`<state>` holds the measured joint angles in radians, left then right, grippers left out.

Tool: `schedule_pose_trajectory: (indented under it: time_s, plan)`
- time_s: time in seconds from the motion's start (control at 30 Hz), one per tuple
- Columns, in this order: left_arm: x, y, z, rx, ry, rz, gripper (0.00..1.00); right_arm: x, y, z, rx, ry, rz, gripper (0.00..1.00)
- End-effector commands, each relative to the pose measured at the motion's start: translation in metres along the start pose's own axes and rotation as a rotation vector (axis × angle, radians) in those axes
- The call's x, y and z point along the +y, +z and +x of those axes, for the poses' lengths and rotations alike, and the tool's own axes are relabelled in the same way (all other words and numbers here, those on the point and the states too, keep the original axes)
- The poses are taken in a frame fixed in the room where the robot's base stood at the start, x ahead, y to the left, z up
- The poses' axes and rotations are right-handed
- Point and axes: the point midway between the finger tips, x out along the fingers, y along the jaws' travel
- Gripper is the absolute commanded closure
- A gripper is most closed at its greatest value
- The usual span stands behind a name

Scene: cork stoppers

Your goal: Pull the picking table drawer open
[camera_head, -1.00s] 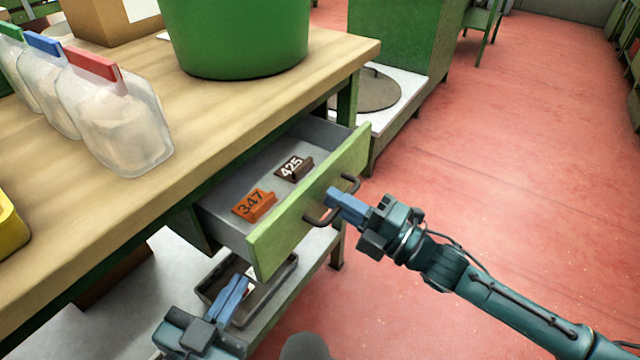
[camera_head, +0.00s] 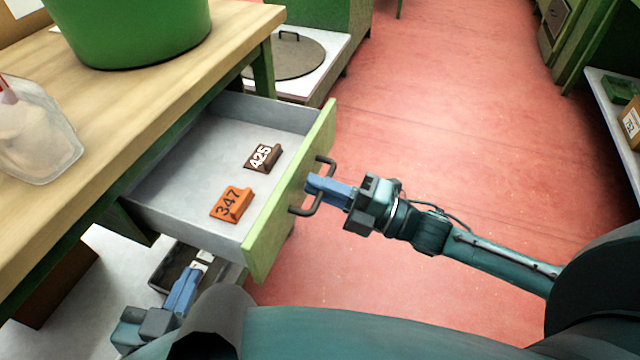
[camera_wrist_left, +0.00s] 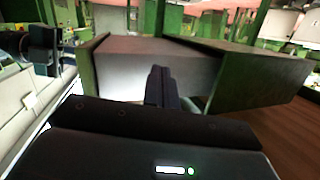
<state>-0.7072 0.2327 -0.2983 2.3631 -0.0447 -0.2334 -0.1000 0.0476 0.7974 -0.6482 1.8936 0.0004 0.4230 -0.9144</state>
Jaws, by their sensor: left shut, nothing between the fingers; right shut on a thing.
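The picking table drawer (camera_head: 190,190) is pulled well out from under the wooden table top (camera_head: 150,110), its grey inside showing. Its green front (camera_head: 290,195) carries a dark bar handle (camera_head: 325,170). My right gripper (camera_head: 313,184) is shut on the handle. My left gripper (camera_head: 190,275) is shut and empty, low at the left, below the drawer. The left wrist view shows its closed fingers (camera_wrist_left: 158,75) in front of a grey and green drawer-like box.
A green tub (camera_head: 135,30) and a clear bag (camera_head: 35,130) stand on the table top. A dark tray (camera_head: 165,272) sits on the lower shelf near my left gripper. Shelving (camera_head: 610,110) stands at the right. The red floor between is clear.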

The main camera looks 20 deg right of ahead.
Motion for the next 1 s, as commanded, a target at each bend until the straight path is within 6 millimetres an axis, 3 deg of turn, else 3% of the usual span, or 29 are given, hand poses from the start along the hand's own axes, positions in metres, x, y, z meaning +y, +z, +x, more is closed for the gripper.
schedule_pose_trajectory:
  time_s: [0.03,0.07,0.1,0.57,0.77,1.0]
  plan:
    - [0.000,0.000,0.000,0.000,0.000,0.000,1.00,-0.001,0.000,0.000,-0.001,-0.002,0.001,1.00]
    - [0.000,0.000,0.000,0.000,0.000,0.000,1.00,-0.001,0.000,0.000,-0.001,-0.002,0.001,0.89]
    - [0.000,0.000,0.000,0.000,0.000,0.000,1.00,-0.001,0.000,0.000,-0.001,-0.002,0.001,0.85]
    - [0.000,-0.001,0.000,-0.001,0.000,0.000,1.00,-0.001,0.000,-0.004,-0.002,-0.002,0.000,0.85]
    - [0.000,-0.001,-0.001,-0.020,0.003,-0.005,1.00,-0.001,0.000,-0.036,-0.003,-0.008,0.002,0.85]
    - [-0.002,-0.001,-0.003,-0.061,0.006,-0.019,1.00,-0.001,0.000,-0.088,-0.003,-0.008,0.004,0.85]
